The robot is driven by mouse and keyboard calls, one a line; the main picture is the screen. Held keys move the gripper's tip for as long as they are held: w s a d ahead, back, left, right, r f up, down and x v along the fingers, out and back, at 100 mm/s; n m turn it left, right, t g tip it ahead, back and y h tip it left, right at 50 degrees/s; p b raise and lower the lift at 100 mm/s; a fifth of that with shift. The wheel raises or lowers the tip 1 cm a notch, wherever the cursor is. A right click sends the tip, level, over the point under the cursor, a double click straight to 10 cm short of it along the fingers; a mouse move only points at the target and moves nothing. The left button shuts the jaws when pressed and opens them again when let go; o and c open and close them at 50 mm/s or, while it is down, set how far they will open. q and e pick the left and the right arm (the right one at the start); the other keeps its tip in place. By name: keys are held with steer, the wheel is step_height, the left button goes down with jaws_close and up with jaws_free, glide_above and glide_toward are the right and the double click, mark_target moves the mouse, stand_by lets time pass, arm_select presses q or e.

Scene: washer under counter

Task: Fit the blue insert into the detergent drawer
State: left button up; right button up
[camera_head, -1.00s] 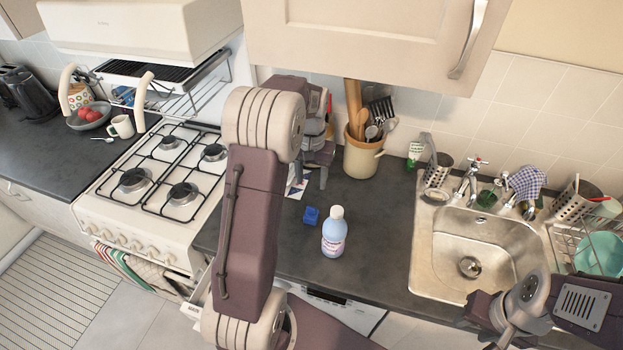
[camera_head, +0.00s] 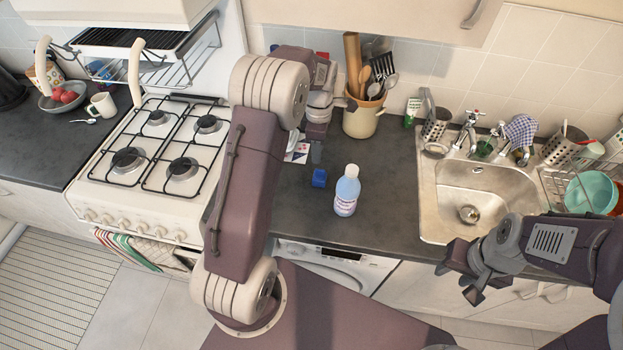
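The blue insert (camera_head: 319,178) is a small blue block on the dark counter, just left of a light-blue bottle. My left gripper (camera_head: 315,150) hangs over the counter just behind the insert, apart from it; its fingers are partly hidden and their gap is unclear. My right gripper (camera_head: 464,280) is at the lower right in front of the sink cabinet, with its fingers apart and empty.
The light-blue bottle (camera_head: 347,190) stands right of the insert. A utensil crock (camera_head: 362,118) stands behind, with a printed card (camera_head: 299,152) on the counter to its left. The hob (camera_head: 160,155) is left, the sink (camera_head: 478,200) right. Counter between bottle and sink is clear.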

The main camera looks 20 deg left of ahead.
mark_target(320, 170)
arm_select(q)
steer(key=f, duration=0.2)
steer(key=d+f+p, duration=0.1)
steer(key=shift+w+d+f, duration=0.1)
steer(key=shift+w, duration=0.15)
steer(key=shift+s+a+f, duration=0.1)
steer(key=shift+a+f, duration=0.3)
steer(key=f, duration=0.1)
steer(key=f+p, duration=0.1)
steer(key=f, duration=0.2)
steer(key=shift+d+f+p, duration=0.3)
steer(key=shift+f+p, duration=0.1)
steer(key=shift+f, duration=0.15)
steer(key=shift+a, duration=0.15)
steer(key=shift+c, duration=0.6)
jaws_close()
arm_select(e)
steer(key=shift+w+d+r, duration=0.1)
steer(key=shift+d+r, duration=0.1)
steer(key=shift+r, duration=0.45)
steer(key=shift+w+d+r, duration=0.1)
steer(key=shift+d+r, duration=0.05)
steer(key=shift+r, duration=0.45)
